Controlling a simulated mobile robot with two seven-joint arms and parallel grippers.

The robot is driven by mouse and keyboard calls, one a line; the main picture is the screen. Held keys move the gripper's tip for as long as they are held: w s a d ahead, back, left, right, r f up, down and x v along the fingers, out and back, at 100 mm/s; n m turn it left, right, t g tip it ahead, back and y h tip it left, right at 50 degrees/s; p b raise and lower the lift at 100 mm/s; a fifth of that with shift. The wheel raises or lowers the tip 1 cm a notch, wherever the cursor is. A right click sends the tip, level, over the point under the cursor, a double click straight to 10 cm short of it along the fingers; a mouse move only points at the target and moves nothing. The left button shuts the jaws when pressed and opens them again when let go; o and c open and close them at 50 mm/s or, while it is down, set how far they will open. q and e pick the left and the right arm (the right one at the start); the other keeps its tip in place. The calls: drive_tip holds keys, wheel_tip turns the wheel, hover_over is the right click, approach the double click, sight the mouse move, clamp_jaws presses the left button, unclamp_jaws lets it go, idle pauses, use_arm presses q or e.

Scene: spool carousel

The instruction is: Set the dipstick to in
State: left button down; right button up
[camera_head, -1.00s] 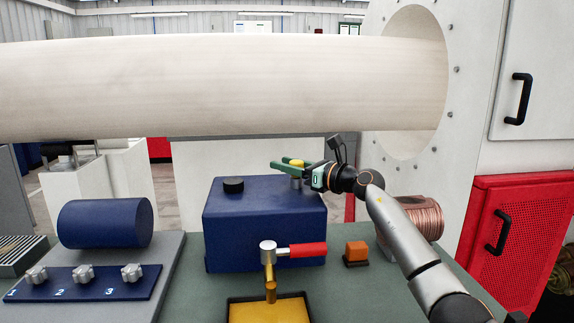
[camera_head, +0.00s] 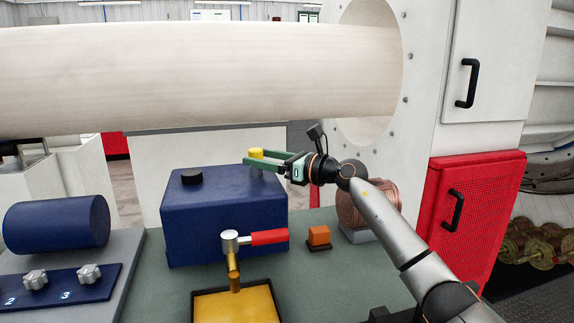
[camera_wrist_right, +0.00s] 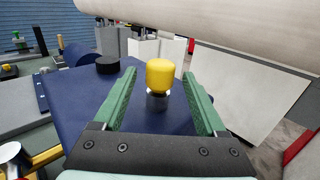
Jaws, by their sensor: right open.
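The dipstick's yellow knob (camera_head: 256,154) stands upright over the right part of the top of the blue tank (camera_head: 215,215). In the right wrist view the yellow knob (camera_wrist_right: 160,76) sits just above a dark grey collar (camera_wrist_right: 157,101), with a thin pale band between them. My right gripper (camera_head: 254,163) is open, its green fingers level and reaching left at the knob. In the right wrist view the gripper (camera_wrist_right: 160,88) has one finger on either side of the knob, with visible gaps. My left gripper is not in view.
A black cap (camera_head: 192,176) sits on the tank's left part. A tap with a red handle (camera_head: 268,237) stands in front, over a yellow tray (camera_head: 240,305). An orange block (camera_head: 319,236) and a copper coil (camera_head: 383,205) are to the right. A large pale roll (camera_head: 200,75) hangs above.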

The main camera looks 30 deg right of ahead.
drive_tip(key=b+v, duration=0.1)
drive_tip(key=v, duration=0.6)
drive_tip(key=shift+s+d, duration=0.1)
